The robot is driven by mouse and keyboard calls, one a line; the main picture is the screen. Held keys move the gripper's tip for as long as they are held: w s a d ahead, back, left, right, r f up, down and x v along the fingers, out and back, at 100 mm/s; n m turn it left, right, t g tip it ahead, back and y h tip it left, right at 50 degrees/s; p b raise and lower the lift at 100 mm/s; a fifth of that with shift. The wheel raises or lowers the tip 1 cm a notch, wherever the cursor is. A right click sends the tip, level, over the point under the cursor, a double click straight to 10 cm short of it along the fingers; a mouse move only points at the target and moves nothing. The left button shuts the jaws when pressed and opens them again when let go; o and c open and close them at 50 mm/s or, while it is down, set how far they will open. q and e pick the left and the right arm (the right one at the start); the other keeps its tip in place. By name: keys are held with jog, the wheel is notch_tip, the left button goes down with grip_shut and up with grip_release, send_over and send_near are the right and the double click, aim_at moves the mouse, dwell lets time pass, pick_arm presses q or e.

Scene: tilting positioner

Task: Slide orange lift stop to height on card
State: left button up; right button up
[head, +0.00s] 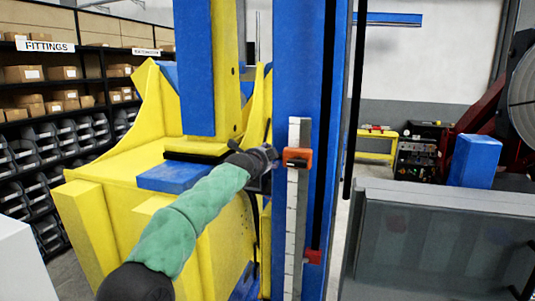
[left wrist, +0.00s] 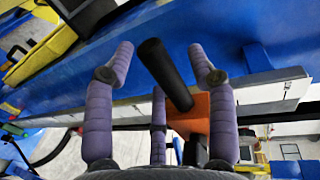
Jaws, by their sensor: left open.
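The orange lift stop (head: 297,157) sits on a white graduated scale (head: 293,225) on the front of a blue upright column (head: 288,60). In the left wrist view the stop (left wrist: 188,122) shows as an orange block with a black cylindrical handle (left wrist: 165,72) sticking out toward the fingers. My left gripper (head: 273,158) is just left of the stop. In the wrist view its purple fingers (left wrist: 161,52) are spread, with the handle between them and a visible gap on each side. My right gripper is not in view. I cannot make out a card with a height.
A smaller red-orange block (head: 314,257) is lower on the column. A yellow and blue positioner frame (head: 105,205) stands left, close to my left arm. A grey glass-sided cabinet (head: 430,240) stands right. Shelves with bins (head: 50,140) are at far left.

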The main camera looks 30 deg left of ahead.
pick_arm(q)
jog(key=shift+w+f, duration=0.1)
jog(key=shift+w, duration=0.3)
jog(key=shift+c, duration=0.2)
jog(key=shift+s, duration=0.1)
grip_shut()
notch_tip(320, 180, down, 12)
jog(key=b, duration=0.8)
jog(key=shift+r+b, duration=0.25)
jog(key=shift+b, duration=0.1)
jog(key=shift+o, duration=0.2)
grip_release()
jog(key=shift+r, duration=0.15)
jog(key=shift+s+r, duration=0.1)
jog(key=shift+r, duration=0.05)
jog(key=v, duration=1.1)
jog(key=shift+s, duration=0.3)
